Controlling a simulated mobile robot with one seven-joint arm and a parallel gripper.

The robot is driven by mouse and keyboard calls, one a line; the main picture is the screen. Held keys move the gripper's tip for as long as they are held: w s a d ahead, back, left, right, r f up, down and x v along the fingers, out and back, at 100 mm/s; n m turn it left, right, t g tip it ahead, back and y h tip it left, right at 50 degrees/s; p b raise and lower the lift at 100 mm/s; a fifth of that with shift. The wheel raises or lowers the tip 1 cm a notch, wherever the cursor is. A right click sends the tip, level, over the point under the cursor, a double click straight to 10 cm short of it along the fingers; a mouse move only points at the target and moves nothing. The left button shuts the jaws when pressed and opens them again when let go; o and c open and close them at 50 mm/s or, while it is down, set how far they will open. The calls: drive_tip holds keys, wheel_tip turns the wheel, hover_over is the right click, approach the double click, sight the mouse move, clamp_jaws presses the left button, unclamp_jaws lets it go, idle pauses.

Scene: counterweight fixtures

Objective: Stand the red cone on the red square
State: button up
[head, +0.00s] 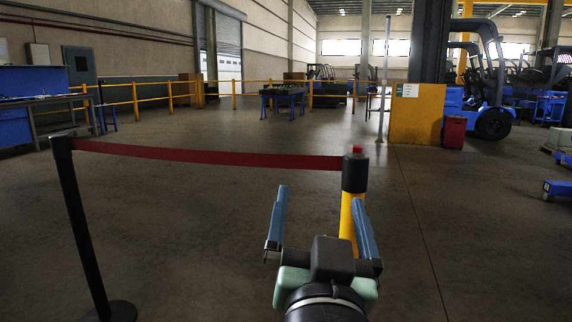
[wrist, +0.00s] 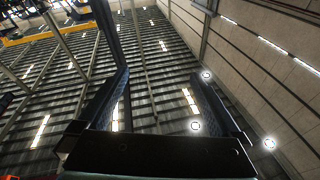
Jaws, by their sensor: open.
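My gripper (head: 319,196) is open, with its two blue fingers apart and nothing between them, low in the middle of the head view. It also shows in the wrist view (wrist: 158,74), where the fingers frame only the roof and a wall. I see no red cone and no red square in either view.
A red belt (head: 200,156) runs from a black post (head: 85,230) to a yellow and black post (head: 354,185) close by my gripper's right finger. A yellow block (head: 416,115), a red box (head: 454,132) and forklifts (head: 492,122) stand farther back. Open floor lies between.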

drive_tip(key=s+a+r+n+t+y, duration=0.1)
drive_tip(key=s+a+r+t, duration=0.1)
drive_tip(key=s+r, duration=0.4)
drive_tip(key=s+a+r+n+t, duration=0.1)
drive_tip(key=s+r+t, duration=0.3)
drive_tip(key=r, duration=0.7)
drive_tip(key=shift+s+a+n+t+y, duration=0.35)
drive_tip(key=shift+s+a, duration=0.2)
drive_tip(key=shift+s, duration=0.4)
wheel_tip(320, 180, up, 39)
drive_tip(key=p, duration=3.9)
